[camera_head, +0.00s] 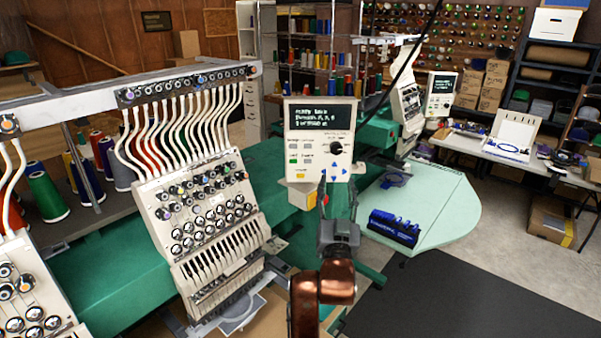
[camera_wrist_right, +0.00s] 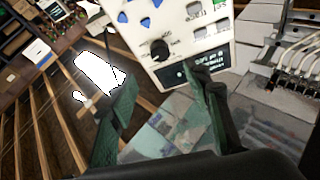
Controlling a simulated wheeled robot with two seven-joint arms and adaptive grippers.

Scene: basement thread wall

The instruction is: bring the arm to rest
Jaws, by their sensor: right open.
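My right gripper (camera_head: 338,196) is in the middle of the head view at the end of my copper-coloured arm (camera_head: 322,285). It points up, in front of the lower part of a white control panel (camera_head: 320,138). Its two fingers are apart, with nothing seen between them. In the right wrist view the open gripper (camera_wrist_right: 162,76) has one dark green finger on each side. The panel (camera_wrist_right: 190,38), with its knob and blue buttons, shows beyond the fingertips there. I cannot tell whether the fingers touch the panel. My left gripper is not in view.
A multi-needle embroidery head (camera_head: 205,200) stands left of my arm, on a green machine body (camera_head: 115,285). A dark mat (camera_head: 465,300) covers clear floor at the lower right.

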